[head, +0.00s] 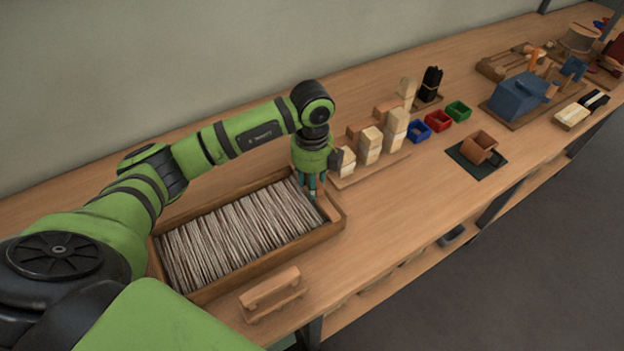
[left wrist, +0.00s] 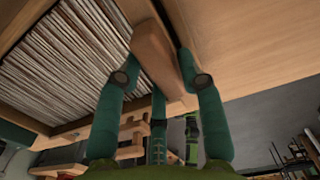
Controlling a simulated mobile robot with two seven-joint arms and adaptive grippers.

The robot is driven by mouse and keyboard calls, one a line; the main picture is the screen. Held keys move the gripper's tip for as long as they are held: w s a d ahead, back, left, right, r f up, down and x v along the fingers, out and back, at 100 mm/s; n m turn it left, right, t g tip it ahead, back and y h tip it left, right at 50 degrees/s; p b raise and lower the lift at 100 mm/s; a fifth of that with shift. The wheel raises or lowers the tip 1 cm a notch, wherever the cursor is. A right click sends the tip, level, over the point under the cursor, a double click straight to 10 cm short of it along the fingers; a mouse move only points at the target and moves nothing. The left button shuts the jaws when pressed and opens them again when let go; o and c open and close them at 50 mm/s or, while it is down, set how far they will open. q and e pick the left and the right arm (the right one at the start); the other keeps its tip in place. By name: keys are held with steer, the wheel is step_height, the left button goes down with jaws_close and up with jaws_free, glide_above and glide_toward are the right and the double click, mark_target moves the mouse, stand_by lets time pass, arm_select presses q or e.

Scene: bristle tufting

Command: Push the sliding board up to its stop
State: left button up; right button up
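A wooden tray (head: 334,227) on the bench holds a tightly packed row of thin pale strips (head: 235,235). My left gripper (head: 312,192) points down at the tray's right end. In the left wrist view my left gripper (left wrist: 160,82) has its fingers spread, with a thick brown wooden piece (left wrist: 157,55) between them. The strips (left wrist: 70,60) lie just beside that piece. It looks like the sliding board, but I cannot tell it surely from the tray's end wall. Contact with the fingers is not clear. My right gripper is not in view.
A small wooden holder (head: 272,295) stands in front of the tray. Pale wooden blocks (head: 370,145) stand close behind and right of my gripper. Blue (head: 418,131), red (head: 438,121) and green (head: 458,110) bins and a brown box (head: 478,148) are farther right.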

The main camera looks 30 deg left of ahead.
arm_select(q)
jaws_close()
steer(key=shift+a, duration=0.1)
steer(key=s+a, duration=0.2)
steer(key=s, duration=0.2)
steer(key=s+a, duration=0.2)
steer(key=s, duration=0.2)
steer(key=s+a, duration=0.3)
steer(key=s, duration=0.1)
steer(key=shift+s+a, duration=0.1)
steer(key=shift+s, duration=0.1)
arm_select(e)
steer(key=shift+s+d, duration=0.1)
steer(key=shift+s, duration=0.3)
arm_select(q)
steer(key=o, duration=0.8)
jaws_free()
steer(key=shift+s, duration=0.1)
steer(key=shift+r, duration=0.1)
